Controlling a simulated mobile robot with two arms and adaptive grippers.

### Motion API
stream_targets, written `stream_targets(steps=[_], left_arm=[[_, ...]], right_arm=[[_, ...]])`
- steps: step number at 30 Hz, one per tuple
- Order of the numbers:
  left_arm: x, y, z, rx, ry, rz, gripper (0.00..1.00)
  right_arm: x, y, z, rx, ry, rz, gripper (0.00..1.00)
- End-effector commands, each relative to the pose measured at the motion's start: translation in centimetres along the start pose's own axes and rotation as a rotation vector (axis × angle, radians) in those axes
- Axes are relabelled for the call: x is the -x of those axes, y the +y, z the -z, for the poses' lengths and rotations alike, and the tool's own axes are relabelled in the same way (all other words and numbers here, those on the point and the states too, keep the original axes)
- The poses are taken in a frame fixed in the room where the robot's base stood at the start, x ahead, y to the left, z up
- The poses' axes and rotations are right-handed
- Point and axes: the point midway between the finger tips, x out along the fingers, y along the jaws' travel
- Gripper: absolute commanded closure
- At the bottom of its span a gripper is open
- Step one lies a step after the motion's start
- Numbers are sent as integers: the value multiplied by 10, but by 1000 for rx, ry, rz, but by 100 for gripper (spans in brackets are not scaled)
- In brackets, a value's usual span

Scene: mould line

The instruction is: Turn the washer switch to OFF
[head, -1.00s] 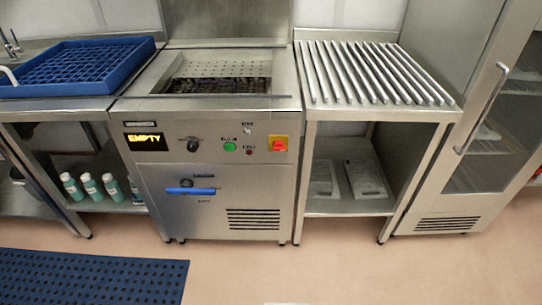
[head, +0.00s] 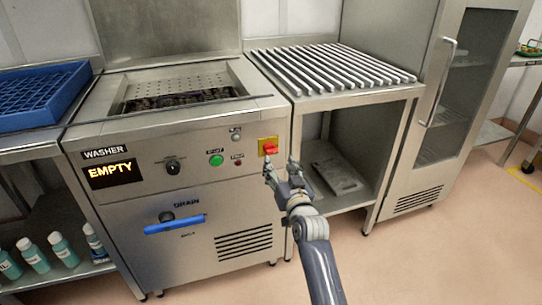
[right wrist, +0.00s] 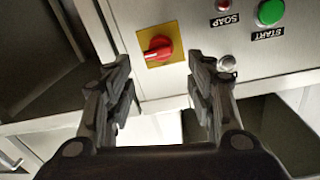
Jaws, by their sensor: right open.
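The washer (head: 190,205) is a steel cabinet with a display reading EMPTY. Its switch is a red knob (head: 270,148) on a yellow plate (head: 262,141) at the right end of the front panel. In the right wrist view the red knob (right wrist: 158,48) sits on its yellow plate (right wrist: 160,42), beyond the fingertips and between their lines. My right gripper (head: 281,167) is open and empty, just in front of and below the knob; in the right wrist view its two fingers (right wrist: 160,70) stand wide apart, with no visible contact. My left gripper is not in view.
Beside the switch are a green start button (head: 216,160) and a small red button (head: 238,162). A black dial (head: 172,166) and a blue drain handle (head: 175,224) are further left. A slatted steel table (head: 330,72) stands right of the washer.

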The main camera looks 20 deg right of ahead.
Motion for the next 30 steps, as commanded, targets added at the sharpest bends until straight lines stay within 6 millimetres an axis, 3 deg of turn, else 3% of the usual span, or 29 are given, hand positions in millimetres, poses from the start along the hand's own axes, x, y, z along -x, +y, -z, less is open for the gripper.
stream_targets(steps=[6,13,28,30], left_arm=[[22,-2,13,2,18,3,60],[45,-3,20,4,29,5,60],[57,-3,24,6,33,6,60],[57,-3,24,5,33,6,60]], right_arm=[[-41,0,-2,-1,0,1,49],[-70,0,-2,0,-1,1,49],[-82,0,-1,0,-1,0,49],[-82,0,-1,0,-2,1,63]])
